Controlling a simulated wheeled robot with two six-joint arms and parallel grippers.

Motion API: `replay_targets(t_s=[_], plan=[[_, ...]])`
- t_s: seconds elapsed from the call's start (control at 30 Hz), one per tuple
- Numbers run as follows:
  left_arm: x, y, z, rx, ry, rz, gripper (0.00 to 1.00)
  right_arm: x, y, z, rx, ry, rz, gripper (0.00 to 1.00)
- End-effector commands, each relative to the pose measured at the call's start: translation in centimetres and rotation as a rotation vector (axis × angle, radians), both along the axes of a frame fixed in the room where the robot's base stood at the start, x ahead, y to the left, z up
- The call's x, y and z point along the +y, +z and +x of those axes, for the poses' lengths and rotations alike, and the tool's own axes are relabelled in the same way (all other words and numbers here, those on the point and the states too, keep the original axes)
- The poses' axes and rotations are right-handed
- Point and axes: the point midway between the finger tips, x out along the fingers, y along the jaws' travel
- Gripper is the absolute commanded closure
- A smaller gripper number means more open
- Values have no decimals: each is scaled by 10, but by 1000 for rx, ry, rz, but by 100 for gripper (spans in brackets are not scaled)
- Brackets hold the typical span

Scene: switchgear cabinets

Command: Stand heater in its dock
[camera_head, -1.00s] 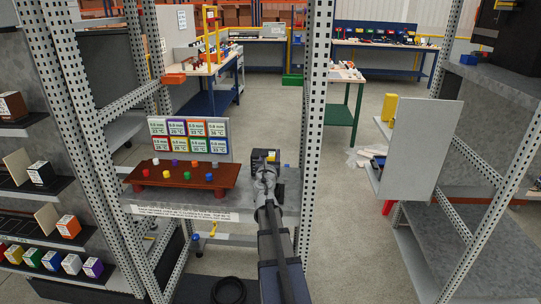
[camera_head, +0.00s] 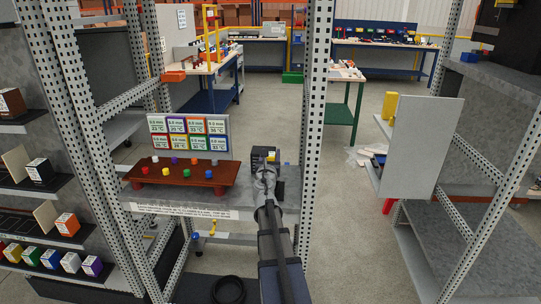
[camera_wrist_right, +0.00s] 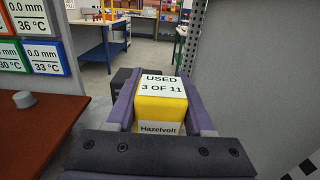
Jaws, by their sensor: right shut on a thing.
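My right gripper (camera_head: 268,167) is at the right end of the middle shelf, beside the red-brown stand. In the right wrist view it (camera_wrist_right: 160,115) is shut on a yellow block (camera_wrist_right: 162,104) between its two purple-grey fingers. The block's white top label reads "USED 3 OF 11" and its near face reads "Hazelvolt". I cannot tell for certain that this is the heater. A black box-like part (camera_head: 262,153) stands just behind the gripper; I cannot tell whether it is the dock. The block's underside is hidden. My left gripper is not in view.
The red-brown stand (camera_head: 200,177) carries several coloured knobs, with a panel of temperature labels (camera_head: 188,134) behind. A perforated post (camera_head: 314,110) rises close to the right of my arm. Several small boxes (camera_head: 66,225) fill the left shelves. Open floor lies right of the post.

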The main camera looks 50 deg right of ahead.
Motion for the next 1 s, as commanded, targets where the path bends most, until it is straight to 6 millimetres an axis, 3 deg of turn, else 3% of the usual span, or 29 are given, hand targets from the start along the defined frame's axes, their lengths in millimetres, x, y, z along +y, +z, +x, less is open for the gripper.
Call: replay_targets(t_s=[0.47,0.5,0.8,1.0], plan=[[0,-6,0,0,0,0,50,0,-6,0,0,0,0,100],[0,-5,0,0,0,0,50,0,-5,0,0,0,0,45],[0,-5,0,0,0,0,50,0,-5,0,0,0,0,13],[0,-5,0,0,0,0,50,0,-5,0,0,0,0,13]])
